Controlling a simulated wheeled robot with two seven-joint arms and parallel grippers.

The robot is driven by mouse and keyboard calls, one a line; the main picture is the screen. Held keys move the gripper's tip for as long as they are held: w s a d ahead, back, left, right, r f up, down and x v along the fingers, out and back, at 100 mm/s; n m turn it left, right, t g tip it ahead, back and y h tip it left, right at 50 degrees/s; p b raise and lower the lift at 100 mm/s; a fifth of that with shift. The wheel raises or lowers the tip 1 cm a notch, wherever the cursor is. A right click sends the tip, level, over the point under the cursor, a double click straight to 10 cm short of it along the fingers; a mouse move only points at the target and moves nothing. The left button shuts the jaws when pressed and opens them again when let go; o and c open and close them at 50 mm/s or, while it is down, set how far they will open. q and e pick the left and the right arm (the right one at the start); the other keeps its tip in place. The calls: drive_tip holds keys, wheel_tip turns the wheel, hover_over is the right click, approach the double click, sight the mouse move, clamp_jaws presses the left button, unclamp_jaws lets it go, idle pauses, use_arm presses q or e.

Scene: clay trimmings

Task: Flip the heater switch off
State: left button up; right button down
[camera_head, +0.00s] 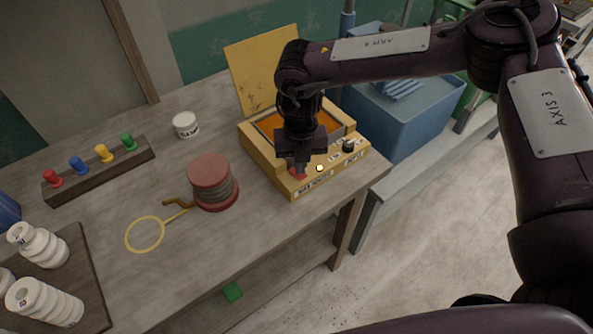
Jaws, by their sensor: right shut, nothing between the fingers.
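The heater (252,145) is a yellow wooden box with an orange interior and a raised yellow lid (262,68), standing near the right end of the workbench. Its sloped front panel carries a black knob (348,146), a small pale round light (319,168) and printed labels. A red switch (298,173) shows partly at the left of the panel. My right gripper (299,171) is shut and empty, pointing down at the red switch, and hides part of it. I cannot tell whether they touch, or which way the switch is set. My left gripper is not in view.
A red ribbed spool (211,183) and a yellow ring tool (145,234) lie left of the heater. A white jar (186,125), a rack with coloured pegs (100,172) and white weights (45,302) stand farther left. A blue bin (405,115) is right of the bench.

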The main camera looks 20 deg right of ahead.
drive_tip(key=shift+s+f+b, duration=0.1)
drive_tip(key=shift+f+b, duration=0.3)
drive_tip(key=shift+f, duration=0.25)
idle(0.3)
drive_tip(key=shift+r+p, duration=0.75)
drive_tip(key=shift+r, duration=0.05)
drive_tip(key=shift+r+p, duration=2.1)
drive_tip(key=shift+r, duration=0.6)
drive_tip(key=shift+a+f, duration=0.1)
